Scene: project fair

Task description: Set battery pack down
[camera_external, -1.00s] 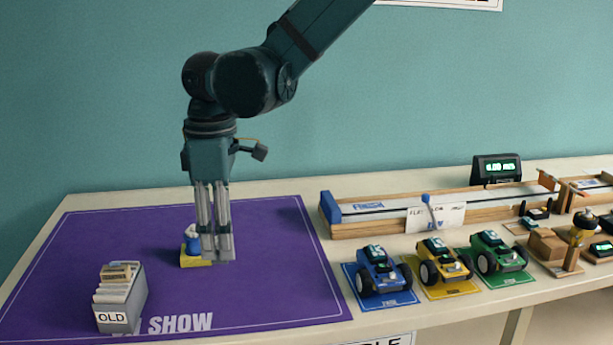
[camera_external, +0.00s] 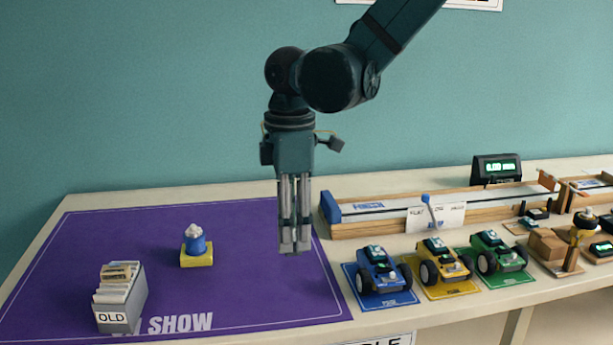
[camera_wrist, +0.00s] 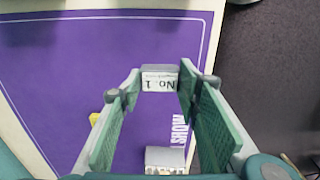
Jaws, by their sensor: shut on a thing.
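My gripper (camera_external: 295,243) hangs over the right part of the purple mat, pointing down. The fingers stand apart by the block's width. In the external view the block is hard to tell from the grey fingertips. Its height above the mat is unclear.
On the purple mat (camera_external: 235,290) stand a blue cup with white contents (camera_external: 195,241) on a yellow block (camera_external: 197,260) and a grey "OLD" file box (camera_external: 120,310). Blue (camera_external: 380,272), yellow (camera_external: 442,262) and green (camera_external: 499,253) cars stand to the right. The mat between cup and gripper is clear.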

